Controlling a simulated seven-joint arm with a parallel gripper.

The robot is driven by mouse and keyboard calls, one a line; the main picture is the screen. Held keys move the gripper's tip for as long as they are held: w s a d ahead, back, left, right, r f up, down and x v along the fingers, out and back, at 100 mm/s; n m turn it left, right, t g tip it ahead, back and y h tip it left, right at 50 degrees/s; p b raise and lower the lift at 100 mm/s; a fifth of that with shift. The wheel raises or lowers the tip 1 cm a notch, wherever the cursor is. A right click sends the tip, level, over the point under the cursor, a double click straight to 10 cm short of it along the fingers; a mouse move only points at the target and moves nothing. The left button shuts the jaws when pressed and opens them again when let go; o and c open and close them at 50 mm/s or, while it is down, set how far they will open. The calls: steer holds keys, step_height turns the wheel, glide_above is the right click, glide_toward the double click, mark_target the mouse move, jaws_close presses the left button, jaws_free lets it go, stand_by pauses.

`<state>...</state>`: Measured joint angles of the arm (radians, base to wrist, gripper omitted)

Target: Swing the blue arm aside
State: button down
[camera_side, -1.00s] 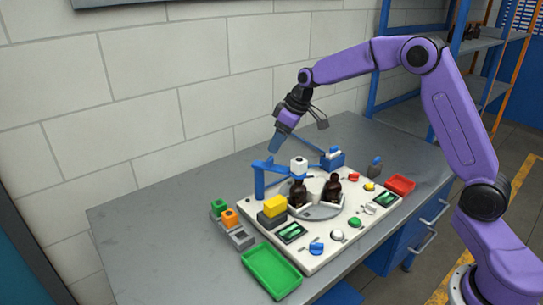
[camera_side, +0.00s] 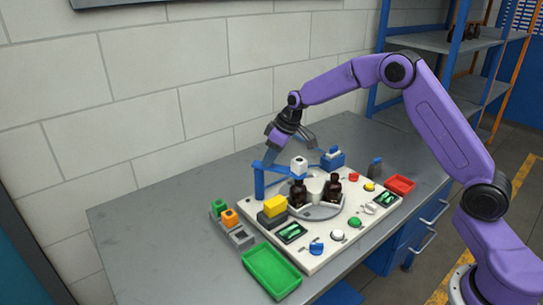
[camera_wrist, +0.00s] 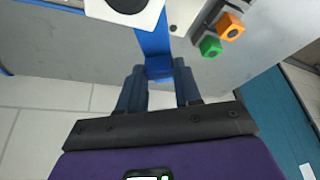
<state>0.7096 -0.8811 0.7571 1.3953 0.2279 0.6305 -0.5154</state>
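The blue arm (camera_side: 259,184) stands on a post at the back left of the white panel. Its bar reaches toward the turntable, with a white block (camera_side: 299,166) at its end above the dark bottles (camera_side: 298,193). My gripper (camera_side: 287,146) is open and empty, above and behind the blue arm. In the wrist view, the blue bar (camera_wrist: 152,42) runs up from between my open fingertips (camera_wrist: 159,72) to the white block (camera_wrist: 118,8). I cannot tell whether a finger touches it.
The panel holds a yellow block (camera_side: 274,206), several buttons and two screens. A green tray (camera_side: 272,272) is at the front and a red tray (camera_side: 400,184) at the right. Another blue fixture (camera_side: 332,159) stands at the back. The left of the table is clear.

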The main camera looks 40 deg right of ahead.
stand_by(0.3)
steer(key=shift+s+a+m+h, duration=0.2)
steer(key=shift+a+m+h, duration=0.25)
steer(key=shift+m, duration=0.75)
steer(key=shift+w+a+m+h, duration=0.1)
steer(key=shift+a+m+h, duration=0.4)
steer(key=shift+m, duration=0.95)
steer(key=shift+s+a+m+h, duration=0.1)
steer(key=shift+a+m+h, duration=0.45)
steer(key=shift+m, duration=0.85)
steer(key=shift+w+a+m+h, duration=0.1)
steer(key=shift+a+m+h, duration=0.4)
steer(key=shift+m, duration=0.95)
steer(key=c, duration=0.8)
jaws_free()
steer(key=shift+o, duration=0.2)
steer(key=v, duration=1.7)
steer(key=shift+r, duration=0.15)
